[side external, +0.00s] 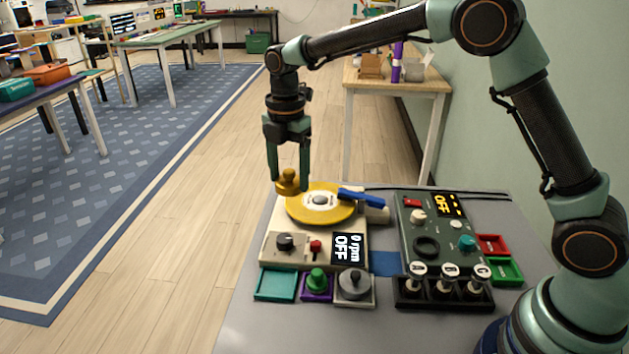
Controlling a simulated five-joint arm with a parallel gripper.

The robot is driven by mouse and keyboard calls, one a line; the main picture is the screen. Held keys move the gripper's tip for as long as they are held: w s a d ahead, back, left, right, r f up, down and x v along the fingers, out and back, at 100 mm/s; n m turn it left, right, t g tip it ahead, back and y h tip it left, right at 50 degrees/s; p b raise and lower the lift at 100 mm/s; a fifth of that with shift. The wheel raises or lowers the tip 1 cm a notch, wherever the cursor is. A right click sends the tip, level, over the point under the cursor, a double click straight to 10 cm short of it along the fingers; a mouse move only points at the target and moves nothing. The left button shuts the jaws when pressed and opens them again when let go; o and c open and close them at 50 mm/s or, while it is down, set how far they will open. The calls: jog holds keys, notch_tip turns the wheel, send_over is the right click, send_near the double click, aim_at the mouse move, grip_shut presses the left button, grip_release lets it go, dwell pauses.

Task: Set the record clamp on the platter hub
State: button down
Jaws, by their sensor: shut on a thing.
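My gripper (289,180) points down and is shut on a brass-yellow knobbed piece (288,184), which looks like the record clamp. It holds the clamp above the left rear edge of the turntable platter. The turntable (272,260) has a yellow platter (298,207) with a pale label and a grey hub (320,200) at its centre. The hub is in plain view, to the right of the clamp and slightly lower in the picture. The clamp appears upright and apart from the hub. Its exact height over the platter is hard to tell.
A blue tonearm (360,197) reaches over the platter's right edge. In front stand an empty teal tray (275,287), a green knob (317,279) in a purple tray and a grey round piece (354,283). A dark control box (441,222) and rack (444,301) stand right.

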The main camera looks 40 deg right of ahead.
aim_at(320, 198)
jog(key=w+d+f+m, duration=0.1)
jog(key=d+f, duration=0.1)
jog(key=d, duration=0.1)
jog(key=w+d+f, duration=0.1)
jog(key=d, duration=0.3)
jog(key=w+d+f+m, duration=0.1)
jog(key=w+d+f, duration=0.1)
jog(key=d, duration=0.2)
jog(key=shift+w+d+f+m, duration=0.1)
jog(key=shift+d+f+m, duration=0.15)
jog(key=shift+f+m, duration=0.1)
jog(key=shift+f, duration=1.9)
jog(key=shift+f, duration=0.45)
grip_release()
jog(key=shift+r, duration=3.5)
